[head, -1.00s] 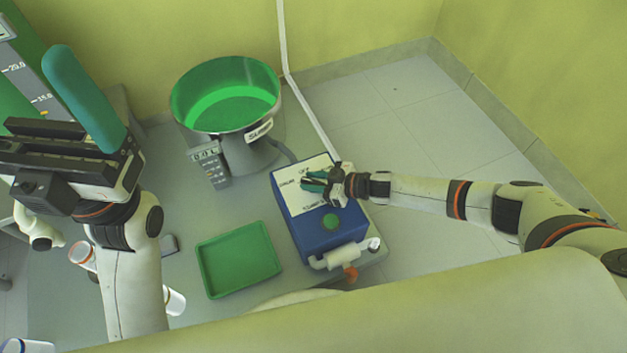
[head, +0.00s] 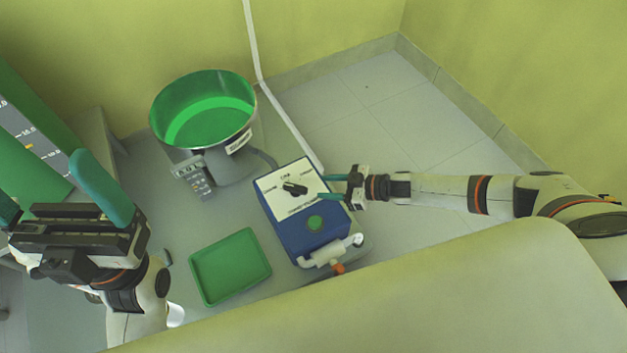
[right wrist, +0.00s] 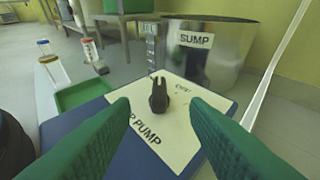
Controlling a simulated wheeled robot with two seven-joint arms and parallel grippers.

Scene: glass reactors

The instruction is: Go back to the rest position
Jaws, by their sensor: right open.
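My right gripper (head: 333,187) is open and empty at the right edge of the blue pump box. It also shows in the right wrist view (right wrist: 168,130), its two green fingers apart with the black knob (right wrist: 159,97) beyond and between them, not gripped. The blue pump box (head: 298,232) has a white label plate, the black knob (head: 294,188) and a green button (head: 314,222). My left gripper (head: 60,190) is at the left of the head view, teal fingers wide apart, with nothing seen between them.
A steel sump pot (head: 240,141) with green inside stands behind the box. An empty green tray (head: 194,277) lies left of the box. Tiled floor at right is clear.

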